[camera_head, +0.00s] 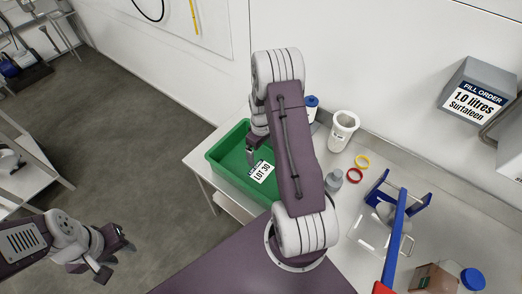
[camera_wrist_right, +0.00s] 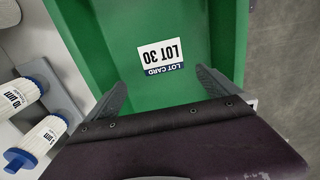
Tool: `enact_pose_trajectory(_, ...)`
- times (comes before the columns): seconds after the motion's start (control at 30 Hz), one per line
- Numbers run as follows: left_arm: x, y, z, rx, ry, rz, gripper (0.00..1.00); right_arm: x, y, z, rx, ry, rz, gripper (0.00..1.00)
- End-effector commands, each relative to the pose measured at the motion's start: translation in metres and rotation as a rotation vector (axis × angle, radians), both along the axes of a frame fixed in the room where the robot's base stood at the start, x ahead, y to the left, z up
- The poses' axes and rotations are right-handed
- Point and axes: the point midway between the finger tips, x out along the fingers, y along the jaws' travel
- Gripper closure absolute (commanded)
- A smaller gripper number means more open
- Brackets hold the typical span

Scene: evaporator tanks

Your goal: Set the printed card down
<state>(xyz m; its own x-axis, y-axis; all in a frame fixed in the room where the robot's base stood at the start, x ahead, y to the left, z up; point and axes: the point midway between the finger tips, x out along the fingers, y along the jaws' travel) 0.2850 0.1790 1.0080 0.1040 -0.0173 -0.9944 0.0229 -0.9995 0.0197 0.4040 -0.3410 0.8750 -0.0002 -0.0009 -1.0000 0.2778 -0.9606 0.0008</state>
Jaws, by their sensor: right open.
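The printed card (camera_head: 262,172), white with a dark blue band and "LOT 30", lies in the green bin (camera_head: 217,164). In the right wrist view the card (camera_wrist_right: 161,55) appears flat on the bin's green inside, with its print upside down. My right gripper (camera_head: 252,152) is over the bin, partly hidden by my arm in the head view. In the right wrist view its fingers (camera_wrist_right: 163,82) are spread apart and empty, and the card is beyond their tips, clear of both. My left gripper (camera_head: 117,261) is open and empty over the floor, far from the bin.
A white container (camera_head: 343,130), a yellow ring (camera_head: 362,161), a red ring (camera_head: 355,175) and a grey bottle (camera_head: 333,181) stand right of my right arm. A blue-framed stand (camera_head: 398,215) is farther right. Two filter cartridges (camera_wrist_right: 40,140) lie beside the bin.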

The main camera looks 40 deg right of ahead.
Motion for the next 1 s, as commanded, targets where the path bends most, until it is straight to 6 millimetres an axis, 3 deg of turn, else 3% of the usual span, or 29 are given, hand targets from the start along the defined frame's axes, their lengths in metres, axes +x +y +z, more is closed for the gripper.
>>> enact_pose_trajectory(0.17, 0.0, 0.0, 0.0, 0.0, 0.0, 0.0, 0.64, 0.0, 0.003, 0.007, 0.0, -0.001, -0.003, 0.0)
enact_pose_trajectory(0.23, 0.0, 0.0, 0.0, 0.0, 0.0, 0.0, 0.64, -0.001, 0.017, 0.022, -0.003, -0.011, -0.018, 0.0)
enact_pose_trajectory(0.33, 0.0, 0.0, 0.0, 0.0, 0.0, 0.0, 0.64, -0.014, 0.06, 0.062, -0.004, -0.039, -0.076, 0.0)
enact_pose_trajectory(0.4, 0.0, 0.0, 0.0, 0.0, 0.0, 0.0, 0.64, -0.035, 0.094, 0.089, 0.0, -0.058, -0.132, 0.0)
enact_pose_trajectory(0.5, 0.0, 0.0, 0.0, 0.0, 0.0, 0.0, 0.64, -0.07, 0.132, 0.116, 0.012, -0.083, -0.206, 0.0)
enact_pose_trajectory(0.6, 0.0, 0.0, 0.0, 0.0, 0.0, 0.0, 0.64, -0.101, 0.154, 0.129, 0.025, -0.097, -0.264, 0.0)
enact_pose_trajectory(0.73, 0.0, 0.0, 0.0, 0.0, 0.0, 0.0, 0.64, -0.119, 0.163, 0.133, 0.034, -0.102, -0.301, 0.0)
enact_pose_trajectory(1.0, 0.0, 0.0, 0.0, 0.0, 0.0, 0.0, 0.64, -0.12, 0.163, 0.133, 0.033, -0.101, -0.306, 0.0)
